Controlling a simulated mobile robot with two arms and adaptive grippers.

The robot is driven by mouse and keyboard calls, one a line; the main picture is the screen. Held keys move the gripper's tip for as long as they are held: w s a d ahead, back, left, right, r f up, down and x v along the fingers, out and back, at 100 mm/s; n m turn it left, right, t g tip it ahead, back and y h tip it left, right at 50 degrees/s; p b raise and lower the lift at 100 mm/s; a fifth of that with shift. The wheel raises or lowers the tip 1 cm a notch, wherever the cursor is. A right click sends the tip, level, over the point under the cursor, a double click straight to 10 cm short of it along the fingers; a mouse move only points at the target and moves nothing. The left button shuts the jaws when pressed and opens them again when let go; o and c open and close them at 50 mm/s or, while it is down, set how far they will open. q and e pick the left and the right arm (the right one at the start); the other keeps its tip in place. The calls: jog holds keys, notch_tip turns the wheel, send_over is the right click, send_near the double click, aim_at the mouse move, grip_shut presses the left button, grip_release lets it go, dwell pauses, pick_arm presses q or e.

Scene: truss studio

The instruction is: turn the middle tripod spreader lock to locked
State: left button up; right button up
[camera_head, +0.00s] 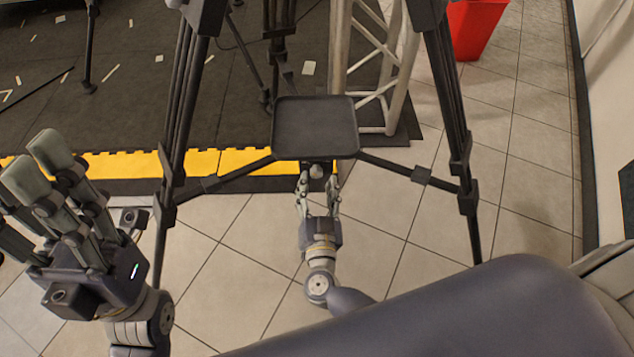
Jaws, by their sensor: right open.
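A black tripod (459,130) stands in front of me, its legs spread left and right. Its spreader has a square dark tray (315,127) in the middle, with arms running out to the legs. A small rounded grey knob (316,171) shows under the tray's near edge; I take it to be the spreader lock, and cannot read its setting. My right gripper (318,183) is open, pointing at the tray, with a fingertip on each side of the knob; contact cannot be told. My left gripper (37,165) is raised at the left, away from the spreader, apparently empty.
Another tripod leg (91,45) and a stand stand behind on a dark mat (135,110) with yellow edging (120,165) and scattered scraps. A pale truss (340,60) rises behind the tray. A red bin (474,28) is back right. The tiled floor at right is clear.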

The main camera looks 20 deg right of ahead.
jog(key=shift+x, duration=1.05)
jog(key=c, duration=1)
jog(key=shift+c, duration=0.2)
